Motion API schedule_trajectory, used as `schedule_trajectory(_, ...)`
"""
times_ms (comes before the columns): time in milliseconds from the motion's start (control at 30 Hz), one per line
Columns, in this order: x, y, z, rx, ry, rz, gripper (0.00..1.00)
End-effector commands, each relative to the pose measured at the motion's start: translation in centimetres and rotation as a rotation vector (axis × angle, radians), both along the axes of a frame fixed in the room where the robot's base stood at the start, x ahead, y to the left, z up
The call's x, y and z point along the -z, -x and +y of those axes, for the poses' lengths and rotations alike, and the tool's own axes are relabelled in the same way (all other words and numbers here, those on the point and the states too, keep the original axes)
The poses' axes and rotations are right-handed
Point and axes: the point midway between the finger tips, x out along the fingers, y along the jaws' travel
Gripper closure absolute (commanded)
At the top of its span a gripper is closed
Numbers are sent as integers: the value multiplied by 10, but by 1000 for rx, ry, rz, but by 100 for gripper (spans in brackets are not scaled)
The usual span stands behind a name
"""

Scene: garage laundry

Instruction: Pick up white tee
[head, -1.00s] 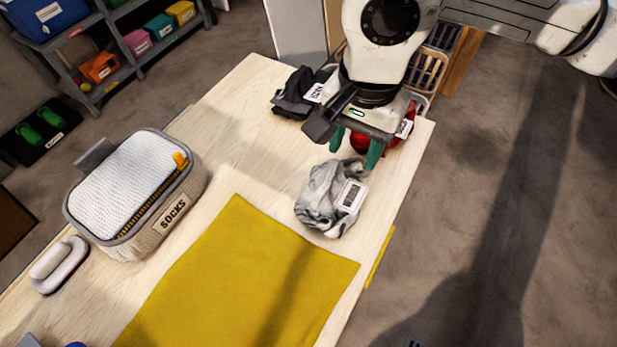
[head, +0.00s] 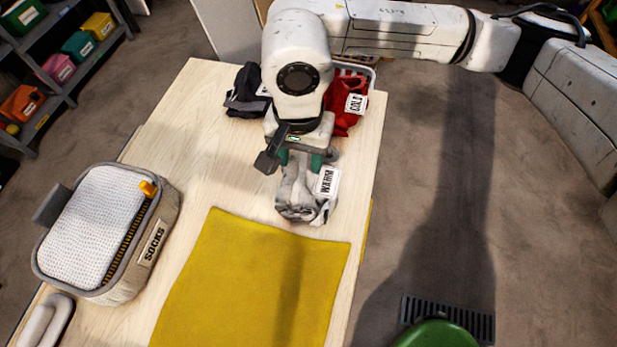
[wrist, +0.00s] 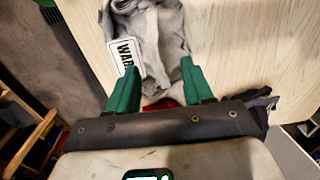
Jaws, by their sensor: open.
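A crumpled pale grey-white garment (head: 298,195), the only whitish one in view, lies on the wooden table with a tag reading WARM on its right side. It also shows in the wrist view (wrist: 163,30), ahead of and between my finger tips. My gripper (head: 307,163) is open above the far end of this garment, with its green fingers pointing down. In the wrist view my gripper (wrist: 160,72) has its fingers spread with cloth in the space between them. I cannot tell whether the fingers touch the cloth. My gripper and wrist hide part of the garment's far end.
A yellow cloth (head: 250,280) lies flat in front of the garment. A red garment (head: 340,118) tagged COLD and a dark garment (head: 245,95) lie behind. A SOCKS basket (head: 125,290) stands at the left. The table's right edge is close to the garment.

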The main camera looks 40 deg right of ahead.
Motion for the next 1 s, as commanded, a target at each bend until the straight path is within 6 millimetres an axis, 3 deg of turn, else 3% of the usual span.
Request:
schedule_trajectory(200,24,1,-1,1,-1,0,49)
schedule_trajectory(467,27,0,-1,0,-1,-2,49)
schedule_trajectory(1000,27,0,-1,0,0,-2,99)
